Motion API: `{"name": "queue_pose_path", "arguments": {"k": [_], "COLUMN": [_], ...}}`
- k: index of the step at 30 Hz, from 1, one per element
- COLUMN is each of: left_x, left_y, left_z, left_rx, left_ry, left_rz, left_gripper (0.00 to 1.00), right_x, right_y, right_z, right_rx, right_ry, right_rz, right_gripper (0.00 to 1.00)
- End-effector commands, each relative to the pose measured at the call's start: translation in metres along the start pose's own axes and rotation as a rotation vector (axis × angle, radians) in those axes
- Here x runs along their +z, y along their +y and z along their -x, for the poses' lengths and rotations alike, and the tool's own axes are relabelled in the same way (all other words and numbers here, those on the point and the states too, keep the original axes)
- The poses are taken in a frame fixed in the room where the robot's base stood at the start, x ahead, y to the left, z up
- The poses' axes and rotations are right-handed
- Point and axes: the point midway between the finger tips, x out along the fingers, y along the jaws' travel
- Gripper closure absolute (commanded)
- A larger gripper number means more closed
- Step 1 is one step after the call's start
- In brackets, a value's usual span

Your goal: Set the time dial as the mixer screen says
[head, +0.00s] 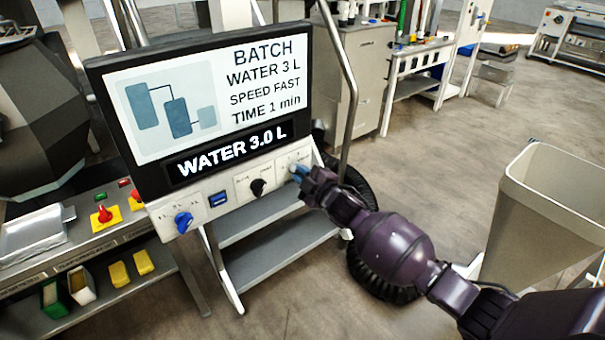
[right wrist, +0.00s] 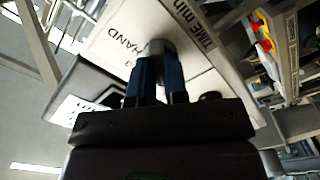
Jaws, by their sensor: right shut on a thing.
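The mixer screen (head: 215,90) reads BATCH, WATER 3 L, SPEED FAST, TIME 1 min. A black display strip (head: 231,151) below it reads WATER 3.0 L. The panel under it (head: 225,188) carries a blue dial (head: 183,221) at left and a black dial (head: 258,187) in the middle. My right gripper (head: 299,172) is at the panel's right end, shut on the time dial. In the right wrist view the grey time dial (right wrist: 157,47) sits between the blue fingertips, beside the labels TIME min and HAND. Its pointer is hidden. My left gripper is not in view.
Grey steps (head: 275,238) stand below the panel. A bench with a red knob (head: 104,213) is at left. A beige bin (head: 550,200) stands at right. The floor beyond is mostly clear.

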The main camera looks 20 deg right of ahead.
Motion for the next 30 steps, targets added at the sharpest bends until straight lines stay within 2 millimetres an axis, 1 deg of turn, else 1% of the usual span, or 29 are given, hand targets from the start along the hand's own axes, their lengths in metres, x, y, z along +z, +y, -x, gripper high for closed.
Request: {"name": "queue_pose_path", "arguments": {"k": [6,11,18,28,29,30], "left_x": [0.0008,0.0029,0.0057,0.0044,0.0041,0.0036], "left_y": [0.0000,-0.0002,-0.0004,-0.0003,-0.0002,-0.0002], "left_z": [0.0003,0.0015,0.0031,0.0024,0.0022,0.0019], "left_rx": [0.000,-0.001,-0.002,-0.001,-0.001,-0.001], "left_ry": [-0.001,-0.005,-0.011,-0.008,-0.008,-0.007], "left_rz": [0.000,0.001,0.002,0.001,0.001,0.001], "left_gripper": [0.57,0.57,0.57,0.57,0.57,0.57], "right_x": [0.0001,0.0001,0.0001,0.0001,0.0001,0.0001], "right_y": [-0.0004,-0.0006,-0.0007,-0.0006,-0.0006,-0.0007], "right_z": [0.0001,0.0001,0.0001,0.0001,0.0001,0.0001], "right_rx": [-0.001,-0.001,-0.001,-0.001,-0.001,-0.001], "right_ry": [0.000,0.000,0.000,0.000,0.000,0.000], "right_rz": [0.116,0.167,0.193,0.196,0.196,0.196], "right_gripper": [1.00,1.00,1.00,1.00,0.82,0.76]}}
